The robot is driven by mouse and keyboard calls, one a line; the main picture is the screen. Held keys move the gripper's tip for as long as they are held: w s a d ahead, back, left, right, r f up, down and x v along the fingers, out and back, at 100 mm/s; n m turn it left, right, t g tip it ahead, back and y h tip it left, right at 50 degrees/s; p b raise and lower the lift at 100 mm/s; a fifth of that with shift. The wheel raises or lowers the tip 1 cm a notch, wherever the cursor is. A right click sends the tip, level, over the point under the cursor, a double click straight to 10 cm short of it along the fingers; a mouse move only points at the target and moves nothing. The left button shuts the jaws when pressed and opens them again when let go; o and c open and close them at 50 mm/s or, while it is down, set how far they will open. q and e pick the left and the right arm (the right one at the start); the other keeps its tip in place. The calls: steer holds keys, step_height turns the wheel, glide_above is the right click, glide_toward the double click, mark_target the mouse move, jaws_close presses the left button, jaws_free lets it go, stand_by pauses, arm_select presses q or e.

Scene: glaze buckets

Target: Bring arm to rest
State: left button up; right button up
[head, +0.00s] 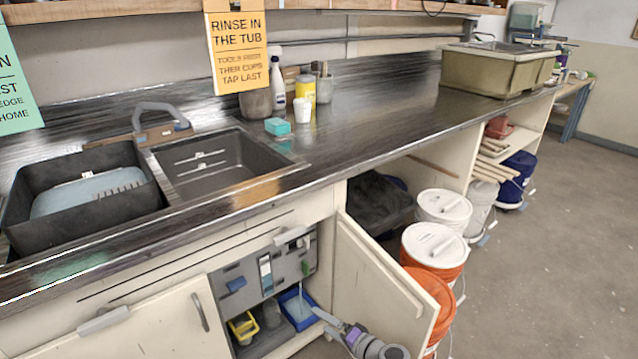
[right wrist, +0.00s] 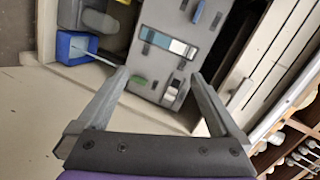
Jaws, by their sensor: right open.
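My right gripper (head: 326,320) is low in front of the open cupboard under the sink, beside the inner side of its open door (head: 380,285). In the right wrist view the two fingers of my right gripper (right wrist: 159,80) stand wide apart with nothing between them. Past them is a grey panel (right wrist: 180,60) with several small fittings. A blue bin (right wrist: 75,47) with a pale stick in it lies beyond the left finger. It also shows in the head view (head: 300,310). My left gripper is in neither view.
Inside the cupboard stands a yellow container (head: 243,327). Lidded buckets (head: 437,250) stand right of the open door, under the dark worktop (head: 370,110). Above is a double sink (head: 225,165) with a sponge (head: 277,127) nearby. The floor (head: 560,260) at right is clear.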

steer(key=s+d+r+n+g+h, duration=0.2)
steer(key=s+r, duration=0.2)
steer(key=s, duration=0.4)
steer(key=s+d+r+n+g+h, duration=0.2)
steer(key=s+d+r, duration=0.15)
steer(key=s, duration=0.55)
steer(key=s+d+n+g+h, duration=0.1)
steer(key=s+d+h, duration=0.3)
steer(key=s, duration=0.6)
steer(key=s+d+n+g+h, duration=0.1)
steer(key=s+d+h, duration=0.2)
steer(key=s+d, duration=0.45)
arm_select(q)
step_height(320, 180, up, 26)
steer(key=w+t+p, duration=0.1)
steer(key=p, duration=2.1)
steer(key=shift+p, duration=0.35)
arm_select(e)
step_height(320, 180, up, 26)
steer(key=a, duration=0.1)
steer(key=shift+a+t, duration=0.15)
steer(key=shift+t, duration=0.25)
steer(key=shift+s+f, duration=0.1)
steer(key=shift+s, duration=0.1)
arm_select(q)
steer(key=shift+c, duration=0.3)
